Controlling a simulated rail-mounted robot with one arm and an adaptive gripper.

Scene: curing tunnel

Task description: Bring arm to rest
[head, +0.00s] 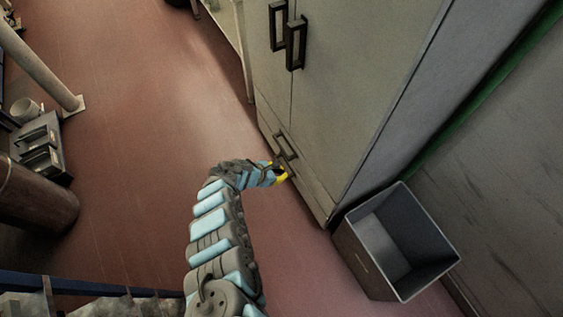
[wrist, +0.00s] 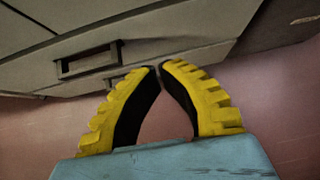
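My arm reaches forward over the floor from the bottom of the head view, bent to the right at its end. My gripper (head: 281,174) has yellow fingers and is low in front of the cabinet's lower drawer handle. In the wrist view my gripper (wrist: 160,66) shows two ribbed yellow fingers with black inner pads. Their tips come together, and nothing is held between them. A gap of floor and cabinet front shows between the fingers behind the tips. I cannot tell whether the gripper touches the handle (head: 286,146); in the wrist view the handle (wrist: 90,61) is left of the fingertips.
A tall grey cabinet (head: 345,75) with dark door handles stands at centre right, its doors and drawer looking shut. An open grey bin (head: 362,262) stands beside it. A pipe (head: 40,67) and a dark box (head: 40,145) are at left. The reddish floor between is clear.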

